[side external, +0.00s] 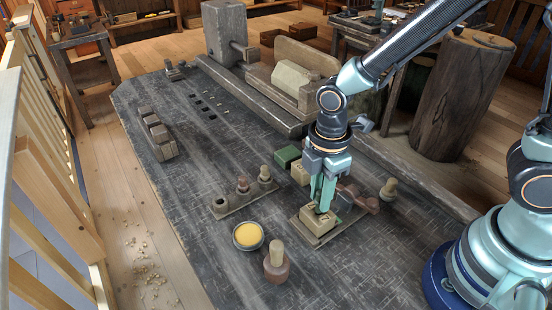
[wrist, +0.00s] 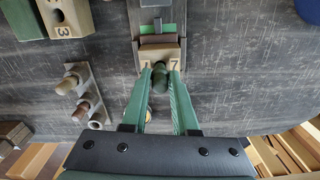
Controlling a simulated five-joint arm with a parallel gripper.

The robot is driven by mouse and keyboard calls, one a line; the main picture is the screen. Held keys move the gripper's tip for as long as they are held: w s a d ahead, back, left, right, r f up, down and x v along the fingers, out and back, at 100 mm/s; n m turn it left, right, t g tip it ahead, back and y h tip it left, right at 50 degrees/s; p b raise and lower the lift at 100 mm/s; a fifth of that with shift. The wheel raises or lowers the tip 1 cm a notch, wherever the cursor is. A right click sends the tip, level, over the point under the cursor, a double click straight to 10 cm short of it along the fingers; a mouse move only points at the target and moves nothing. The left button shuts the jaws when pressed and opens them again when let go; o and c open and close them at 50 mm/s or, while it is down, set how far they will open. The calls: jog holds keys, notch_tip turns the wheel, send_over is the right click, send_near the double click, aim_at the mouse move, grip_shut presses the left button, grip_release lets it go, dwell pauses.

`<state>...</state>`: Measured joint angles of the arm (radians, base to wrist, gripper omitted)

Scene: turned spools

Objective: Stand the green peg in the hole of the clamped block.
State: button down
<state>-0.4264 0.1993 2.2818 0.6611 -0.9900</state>
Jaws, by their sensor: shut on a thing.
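The clamped block (side external: 318,217) is tan with a dark number and sits on a wooden base; its numbered face also shows in the wrist view (wrist: 146,65). My gripper (side external: 322,203) points down right at this block. In the wrist view its two green fingers (wrist: 160,88) are shut on a dull green peg (wrist: 160,78), whose end overlaps the block's numbered face. The fingers hide most of the peg in the side view. I cannot tell whether the peg's lower end is in the hole or above it.
A rack (side external: 245,194) with two pegs and an empty hole stands left of the block. A yellow-filled dish (side external: 248,236) and a reddish knobbed piece (side external: 276,265) are in front. Green (side external: 287,156) and tan (side external: 300,172) blocks lie behind.

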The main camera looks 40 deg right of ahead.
jog(key=shift+f, duration=0.85)
dwell(0.9)
dwell(0.3)
jog(key=c, duration=0.6)
grip_release()
jog(key=shift+r, duration=0.15)
jog(key=shift+r, duration=4.1)
